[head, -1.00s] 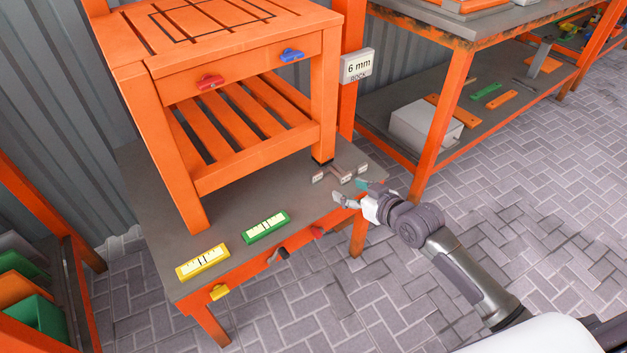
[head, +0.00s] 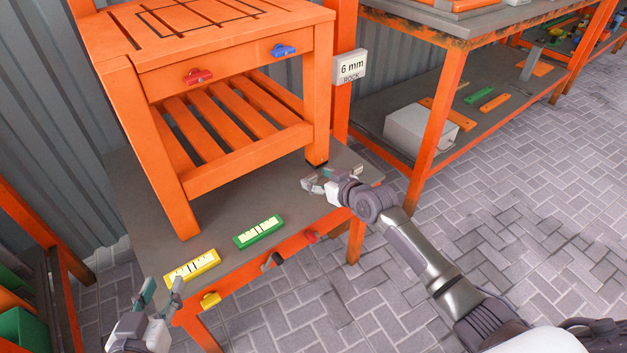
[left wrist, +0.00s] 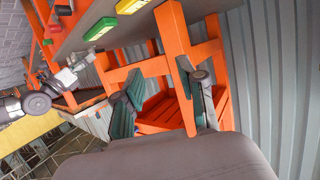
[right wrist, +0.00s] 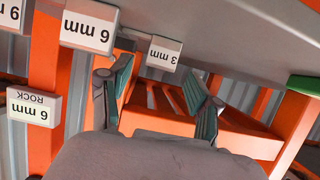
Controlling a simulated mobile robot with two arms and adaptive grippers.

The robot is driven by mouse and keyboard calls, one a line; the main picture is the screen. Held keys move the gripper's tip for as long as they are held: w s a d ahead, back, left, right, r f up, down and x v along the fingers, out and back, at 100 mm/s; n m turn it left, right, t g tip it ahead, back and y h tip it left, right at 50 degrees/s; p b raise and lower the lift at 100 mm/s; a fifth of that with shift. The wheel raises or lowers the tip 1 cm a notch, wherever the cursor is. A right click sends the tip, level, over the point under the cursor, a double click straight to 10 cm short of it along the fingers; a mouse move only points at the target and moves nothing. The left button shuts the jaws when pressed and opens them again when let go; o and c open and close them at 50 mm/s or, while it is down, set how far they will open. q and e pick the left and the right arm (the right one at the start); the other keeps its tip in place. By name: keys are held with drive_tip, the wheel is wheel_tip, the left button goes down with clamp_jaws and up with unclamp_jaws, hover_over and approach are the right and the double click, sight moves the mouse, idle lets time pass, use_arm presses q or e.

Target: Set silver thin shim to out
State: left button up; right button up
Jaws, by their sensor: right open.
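A small silver plate (head: 307,184) lies on the orange bench's grey top, near the foot of the slatted orange table. In the right wrist view a silver plate marked 3 mm (right wrist: 164,54) appears upside down beyond the fingers; I take it to be the thin shim but cannot be sure. My right gripper (head: 319,180) is open close to the small plate; contact is unclear, and it hides part of that area. It also shows open in the right wrist view (right wrist: 158,70). My left gripper (head: 161,287) is open and empty by the bench's front left corner.
A yellow gauge (head: 192,266) and a green gauge (head: 259,232) lie along the bench top. Yellow (head: 210,299) and red (head: 311,237) knobs sit on its front edge. A 6 mm ROCK sign (head: 350,67) hangs on the post. The paved floor in front is clear.

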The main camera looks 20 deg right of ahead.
drive_tip(key=shift+b+x, duration=0.35)
drive_tip(key=shift+x, duration=0.9)
use_arm(q)
drive_tip(key=r+t, duration=0.1)
drive_tip(key=w+r+t, duration=0.1)
drive_tip(key=d+r, duration=0.1)
drive_tip(key=r, duration=0.1)
drive_tip(key=shift+w+t+h, duration=0.15)
drive_tip(key=shift+t+h, duration=0.25)
use_arm(e)
clamp_jaws()
